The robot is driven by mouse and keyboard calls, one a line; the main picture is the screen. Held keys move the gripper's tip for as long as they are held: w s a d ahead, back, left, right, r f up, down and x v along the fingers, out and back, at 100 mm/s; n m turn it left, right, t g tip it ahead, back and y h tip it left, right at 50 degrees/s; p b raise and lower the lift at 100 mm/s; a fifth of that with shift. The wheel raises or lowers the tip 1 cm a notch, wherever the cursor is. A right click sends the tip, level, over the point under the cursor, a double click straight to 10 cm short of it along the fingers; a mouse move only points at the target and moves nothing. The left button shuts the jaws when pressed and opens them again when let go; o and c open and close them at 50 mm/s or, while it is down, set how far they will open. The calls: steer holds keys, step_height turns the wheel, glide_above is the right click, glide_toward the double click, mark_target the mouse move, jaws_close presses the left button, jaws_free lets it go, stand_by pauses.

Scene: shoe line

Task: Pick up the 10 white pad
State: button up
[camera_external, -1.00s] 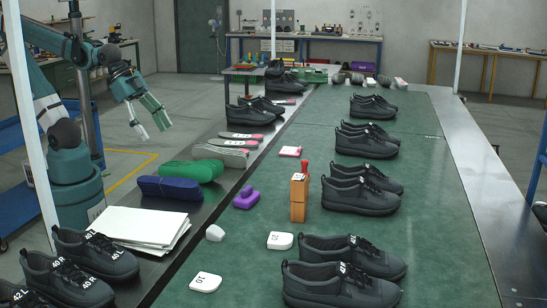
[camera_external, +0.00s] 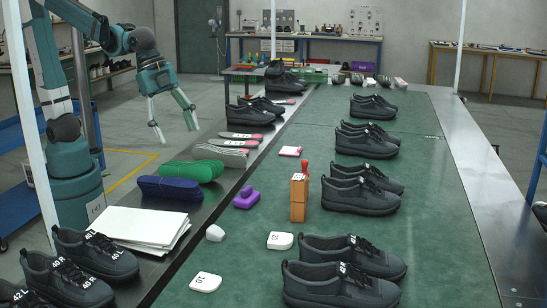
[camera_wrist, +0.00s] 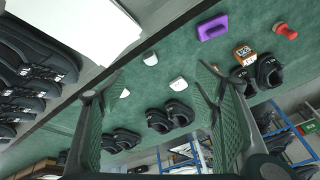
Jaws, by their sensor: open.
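The white pad marked 10 (camera_external: 206,282) lies flat near the front left of the green conveyor belt. A second white pad (camera_external: 280,240) with a less clear number lies farther back to its right. A smaller white piece (camera_external: 215,233) sits left of that one. My gripper (camera_external: 175,128) hangs open and empty at the left, beyond the belt's side ledge and far from the pads. In the wrist view its spread fingers (camera_wrist: 160,85) frame empty space, with white pads (camera_wrist: 178,84) on the belt beyond. Their numbers are not readable there.
Black shoes (camera_external: 360,195) line the belt's right side. White sheets (camera_external: 138,228), insoles (camera_external: 170,188) and more shoes (camera_external: 95,250) cover the left ledge. Front-centre belt is bare.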

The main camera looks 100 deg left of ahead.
steer(key=w+d+f+m+g+p, duration=0.1)
steer(key=w+d+f+m+p, duration=0.15)
steer(key=w+d, duration=0.5)
steer(key=m+g+p, duration=0.3)
steer(key=m, duration=0.6)
glide_toward(206, 281)
steer(key=shift+d+y, duration=0.35)
steer(key=shift+y, duration=0.05)
steer(key=shift+f, duration=0.1)
steer(key=shift+f, duration=1.2)
steer(key=shift+w+f, duration=0.1)
